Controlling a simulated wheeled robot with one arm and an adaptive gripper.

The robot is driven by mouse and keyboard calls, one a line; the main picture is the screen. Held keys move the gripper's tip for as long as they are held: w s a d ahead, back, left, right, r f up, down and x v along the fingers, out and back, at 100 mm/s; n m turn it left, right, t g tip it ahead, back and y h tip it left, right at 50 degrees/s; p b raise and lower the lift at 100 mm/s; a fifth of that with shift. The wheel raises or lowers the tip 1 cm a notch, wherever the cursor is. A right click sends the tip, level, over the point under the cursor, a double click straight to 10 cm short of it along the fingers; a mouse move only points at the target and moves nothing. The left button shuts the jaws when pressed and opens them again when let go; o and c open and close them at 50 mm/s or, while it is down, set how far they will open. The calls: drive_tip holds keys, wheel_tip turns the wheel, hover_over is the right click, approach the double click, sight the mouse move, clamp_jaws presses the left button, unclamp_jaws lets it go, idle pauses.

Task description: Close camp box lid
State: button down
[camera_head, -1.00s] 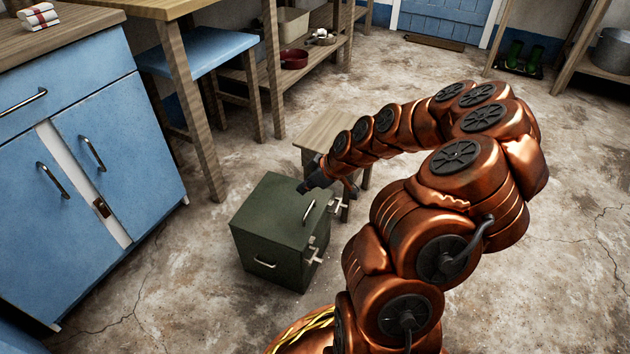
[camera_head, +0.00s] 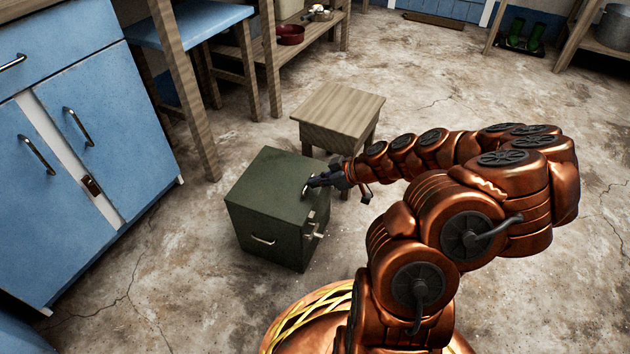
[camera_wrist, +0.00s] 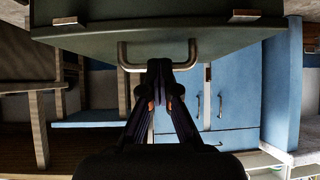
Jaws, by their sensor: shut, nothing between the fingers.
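The dark green camp box (camera_head: 265,238) stands on the floor in the head view. Its lid (camera_head: 265,180) looks level on top, and I see no clear gap at its edge. A metal handle (camera_head: 304,190) sits on the lid near the right edge. My gripper (camera_head: 313,183) is shut and empty, with its tips at this handle. In the wrist view the shut fingers (camera_wrist: 160,70) point at a bar handle (camera_wrist: 124,58) on the dark green face (camera_wrist: 160,35), overlapping its middle. Whether they touch it, I cannot tell.
A small wooden stool (camera_head: 340,108) stands just behind the box. The box's side has a front handle (camera_head: 263,240) and latches (camera_head: 315,231).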

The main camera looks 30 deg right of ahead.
drive_tip(key=shift+s+a+f, duration=0.25)
drive_tip(key=shift+a+f, duration=0.05)
drive_tip(key=shift+f, duration=0.4)
drive_tip(key=shift+w+d+r, duration=0.1)
drive_tip(key=shift+d+r, duration=0.1)
drive_tip(key=shift+r, duration=0.55)
drive_tip(key=s+d+f+p, duration=0.2)
drive_tip(key=s+d, duration=0.4)
drive_tip(key=s, duration=0.1)
drive_tip(key=shift+s, duration=0.3)
